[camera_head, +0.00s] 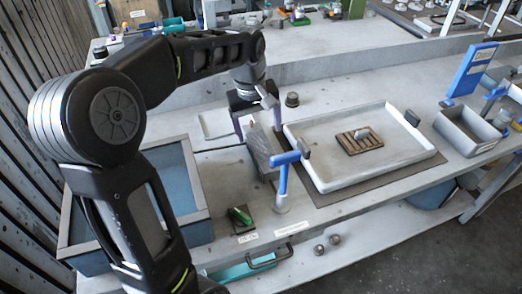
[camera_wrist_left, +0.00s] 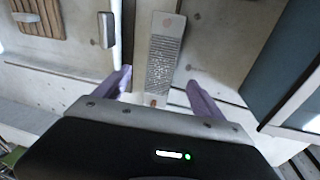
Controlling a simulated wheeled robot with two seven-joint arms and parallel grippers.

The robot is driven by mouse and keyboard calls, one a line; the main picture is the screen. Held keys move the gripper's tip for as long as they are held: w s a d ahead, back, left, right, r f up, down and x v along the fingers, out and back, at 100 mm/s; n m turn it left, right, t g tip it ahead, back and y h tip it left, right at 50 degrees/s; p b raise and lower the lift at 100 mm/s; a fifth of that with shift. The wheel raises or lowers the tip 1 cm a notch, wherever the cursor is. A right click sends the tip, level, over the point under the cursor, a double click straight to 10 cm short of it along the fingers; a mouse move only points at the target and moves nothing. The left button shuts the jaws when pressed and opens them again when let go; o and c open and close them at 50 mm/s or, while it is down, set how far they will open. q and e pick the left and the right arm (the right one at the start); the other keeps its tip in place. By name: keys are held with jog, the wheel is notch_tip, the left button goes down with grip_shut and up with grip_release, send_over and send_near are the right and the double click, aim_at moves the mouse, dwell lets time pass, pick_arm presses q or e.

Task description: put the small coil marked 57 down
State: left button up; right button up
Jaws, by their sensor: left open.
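A long grey piece with a finely ribbed middle and plain ends, probably the small coil (camera_wrist_left: 165,55), lies beyond my left fingertips in the left wrist view. In the head view a grey ribbed block (camera_head: 262,152), apparently the same piece, shows just below the gripper, left of the white tray. I cannot read a 57 on it. My left gripper (camera_head: 258,120) is open above it; its two purple fingers in the wrist view (camera_wrist_left: 158,80) stand apart on either side of the piece's near end, with gaps visible at both sides. My right gripper is not in view.
The white tray (camera_head: 335,181) holds a slatted wooden piece (camera_head: 350,146). A blue-handled tool (camera_head: 283,175) stands close to the grey block. A blue-lined crate (camera_head: 200,193) is at the left, a grey bin (camera_head: 455,135) at the right. A green item (camera_head: 240,215) lies near the front edge.

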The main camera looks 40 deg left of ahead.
aim_at(260, 146)
pick_arm(q)
jog(key=shift+w+f, duration=0.15)
jog(key=shift+f, duration=0.7)
jog(key=shift+w+a+f+p, duration=0.1)
jog(key=shift+w+f+p, duration=0.1)
jog(key=shift+f, duration=0.65)
jog(key=shift+w+f+p, duration=0.1)
jog(key=shift+f+p, duration=0.05)
jog(key=shift+f, duration=0.75)
jog(key=shift+w+a+f+p, duration=0.1)
jog(key=shift+w+f+p, duration=0.1)
jog(key=shift+f, duration=0.65)
jog(key=shift+s, duration=0.1)
jog(key=shift+c, duration=0.6)
jog(key=shift+r, duration=0.1)
grip_shut()
